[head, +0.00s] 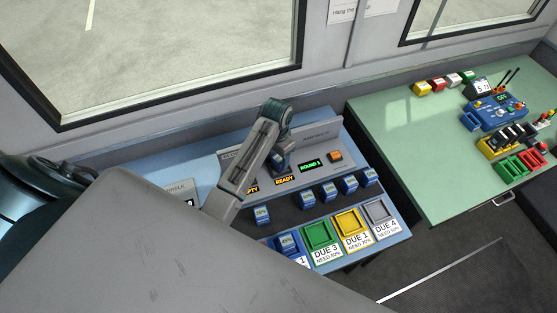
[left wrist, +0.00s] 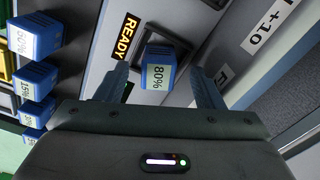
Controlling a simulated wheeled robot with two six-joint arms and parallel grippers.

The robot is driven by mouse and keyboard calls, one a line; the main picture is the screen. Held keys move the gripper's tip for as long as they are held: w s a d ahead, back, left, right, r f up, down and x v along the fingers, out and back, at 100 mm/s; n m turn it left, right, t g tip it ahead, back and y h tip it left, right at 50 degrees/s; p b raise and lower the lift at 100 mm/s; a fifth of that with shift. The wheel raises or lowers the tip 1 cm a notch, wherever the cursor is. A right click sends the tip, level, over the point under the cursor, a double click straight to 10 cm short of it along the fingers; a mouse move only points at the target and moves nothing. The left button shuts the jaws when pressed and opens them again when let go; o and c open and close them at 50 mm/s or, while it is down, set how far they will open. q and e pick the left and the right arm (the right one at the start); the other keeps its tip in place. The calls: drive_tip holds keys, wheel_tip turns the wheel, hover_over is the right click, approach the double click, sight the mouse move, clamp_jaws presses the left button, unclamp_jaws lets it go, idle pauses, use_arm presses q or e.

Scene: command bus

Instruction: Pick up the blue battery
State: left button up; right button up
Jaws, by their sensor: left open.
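A blue battery (left wrist: 158,75) with a white 80% label sits at a dark square slot beside a READY display (left wrist: 125,36) in the left wrist view. My left gripper (left wrist: 160,88) is open, with one finger on each side of this battery; I cannot tell whether they touch it. In the head view my left gripper (head: 280,165) is over the panel (head: 325,142) at the back of the blue bench, and it hides the battery there. More blue batteries stand in a row (head: 328,191) in front of the panel. My right gripper is not in view.
A green table (head: 410,140) with small devices stands at the right. A window wall rises behind the bench.

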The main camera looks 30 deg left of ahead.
sight(278, 158)
use_arm(q)
wheel_tip(278, 158, down, 3)
drive_tip(key=shift+w+d+p, duration=0.1)
drive_tip(key=shift+p, duration=0.5)
drive_tip(key=shift+f, duration=0.4)
drive_tip(key=c, duration=1.1)
drive_tip(key=shift+c, duration=0.3)
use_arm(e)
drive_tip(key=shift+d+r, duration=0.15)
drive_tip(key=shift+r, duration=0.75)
use_arm(q)
drive_tip(key=shift+r, duration=0.1)
